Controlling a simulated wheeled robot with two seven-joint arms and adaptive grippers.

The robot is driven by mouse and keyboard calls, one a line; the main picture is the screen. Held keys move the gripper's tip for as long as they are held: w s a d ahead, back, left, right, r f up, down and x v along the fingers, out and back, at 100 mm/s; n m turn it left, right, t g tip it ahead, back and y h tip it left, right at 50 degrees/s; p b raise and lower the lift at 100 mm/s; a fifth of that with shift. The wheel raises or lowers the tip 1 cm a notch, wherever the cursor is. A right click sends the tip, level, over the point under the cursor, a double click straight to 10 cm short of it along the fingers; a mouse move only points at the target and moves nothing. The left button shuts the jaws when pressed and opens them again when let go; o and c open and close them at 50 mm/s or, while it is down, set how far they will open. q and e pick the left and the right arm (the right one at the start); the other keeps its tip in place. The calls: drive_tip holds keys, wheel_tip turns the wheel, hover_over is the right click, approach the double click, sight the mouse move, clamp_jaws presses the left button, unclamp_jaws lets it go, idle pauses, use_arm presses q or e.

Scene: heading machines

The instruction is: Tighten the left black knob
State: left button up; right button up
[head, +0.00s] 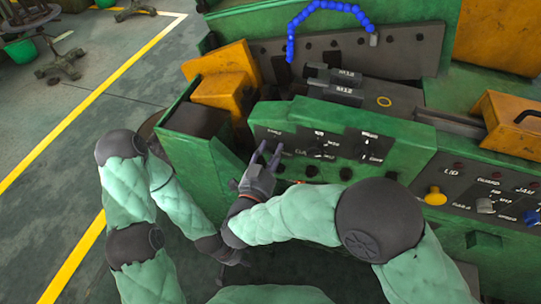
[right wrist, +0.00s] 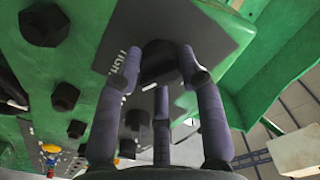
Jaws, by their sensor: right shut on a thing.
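The gripper is shut on that knob, which the fingers partly hide. My left gripper (head: 235,257) hangs lower, below the right forearm, away from the panel. Its fingers are too small and dark to read.
Other black knobs (right wrist: 65,97) stick out nearby on the same face. A yellow mushroom button (head: 435,196) is on the panel at right. An orange block (head: 228,85) and a blue hose (head: 291,40) are behind. Open floor with yellow lines lies at left.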

drive_tip(key=shift+f+m, duration=0.1)
drive_tip(key=shift+m, duration=0.5)
drive_tip(key=o, duration=1.1)
drive_tip(key=shift+o, duration=0.2)
drive_tip(key=shift+s+a, duration=0.1)
drive_tip(key=v, duration=1.1)
drive_tip(key=shift+s, duration=0.35)
drive_tip(key=shift+a, duration=0.1)
